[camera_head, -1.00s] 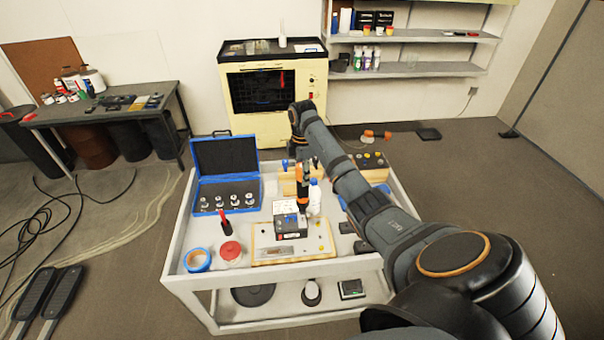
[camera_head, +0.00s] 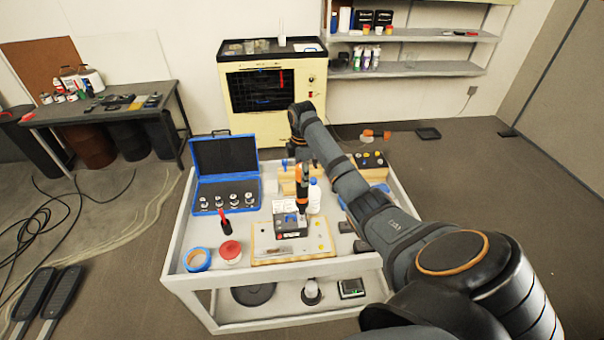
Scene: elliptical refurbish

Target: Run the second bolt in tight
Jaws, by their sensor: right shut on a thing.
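My right arm reaches in from the lower right over the cart. My right gripper (camera_head: 301,168) is small and partly hidden by its own arm. It is shut on an orange and black driver-like tool (camera_head: 302,188), held roughly upright with its lower end at the right part of a dark grey box (camera_head: 291,227). The box sits on a light wooden board (camera_head: 262,247). I cannot make out the bolts or whether the tool's tip touches one. My left gripper is not in view.
On the white cart (camera_head: 178,258) stand an open blue case (camera_head: 226,158) with several silver pieces, a red-lidded jar (camera_head: 230,253), blue tape (camera_head: 197,259) and a white bottle (camera_head: 314,195) close to the tool. A wooden rack stands behind.

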